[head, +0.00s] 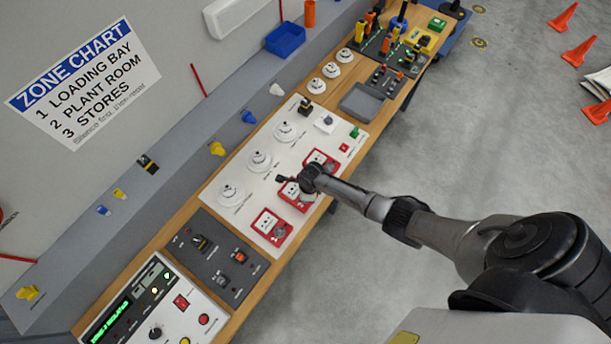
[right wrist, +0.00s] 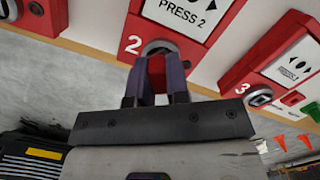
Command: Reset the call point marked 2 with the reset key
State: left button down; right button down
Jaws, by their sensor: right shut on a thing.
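The call point marked 2 (head: 288,193) is the middle of three red boxes on the white panel, partly covered by my right gripper in the head view. In the right wrist view its red face (right wrist: 205,50) shows the "PRESS 2" plate and a round grey lock (right wrist: 158,46) beside the 2. My right gripper (right wrist: 160,88) is right at this lock, its two dark fingers closed on the reset key, which is mostly hidden between them. Whether the key has turned cannot be told. My left gripper is not in view.
The call point marked 3 (right wrist: 270,72) is close on the right in the wrist view. Another red call point (head: 270,227) lies nearer the control panel (head: 150,308). White round detectors (head: 260,160) stand behind. Open floor (head: 450,130) lies right of the bench.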

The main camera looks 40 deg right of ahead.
jog(key=shift+n, duration=2.1)
jog(key=shift+n+g+p, duration=0.3)
jog(key=shift+n+g, duration=0.1)
jog(key=shift+n, duration=0.7)
jog(key=shift+n, duration=1.2)
jog(key=shift+r, duration=0.25)
